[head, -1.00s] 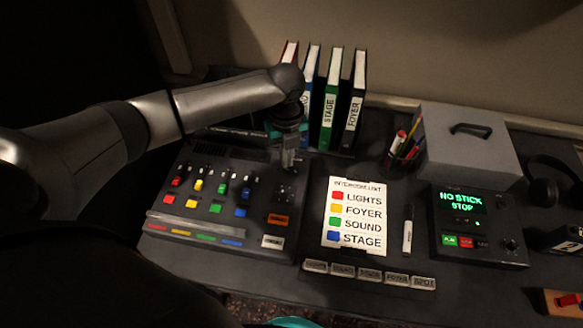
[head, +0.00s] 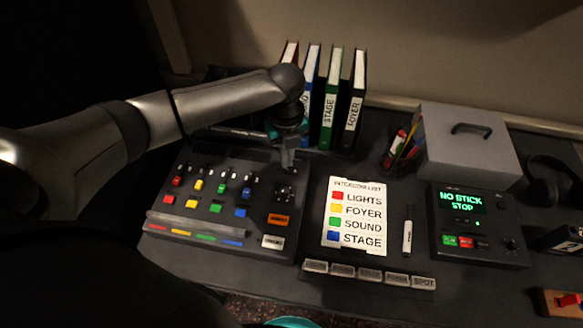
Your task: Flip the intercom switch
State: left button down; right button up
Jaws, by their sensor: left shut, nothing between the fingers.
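The mixing console (head: 185,205) lies on the desk at left, with coloured buttons and small faders. A small dark panel (head: 285,193) with pale marks is at its upper right; I cannot make out for certain whether the intercom switch is on it. My left gripper (head: 288,168) points down just above that panel, shut and empty. I cannot tell whether its tips touch anything. The gripper and arm hide part of the console's back edge. My right gripper is not in view.
A white card (head: 354,208) listing LIGHTS, FOYER, SOUND and STAGE lies right of the console, with a marker (head: 407,238) beside it. Upright binders (head: 329,105) stand close behind my gripper. A player (head: 482,250) reads NO STICK STOP. A grey box (head: 468,150) stands behind it.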

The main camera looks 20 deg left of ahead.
pick_arm(q)
jog(key=shift+f+b, duration=0.45)
jog(key=shift+f, duration=0.55)
dwell(0.3)
jog(key=shift+r, duration=0.1)
notch_tip(320, 180, up, 7)
jog(key=p, duration=0.8)
dwell(0.4)
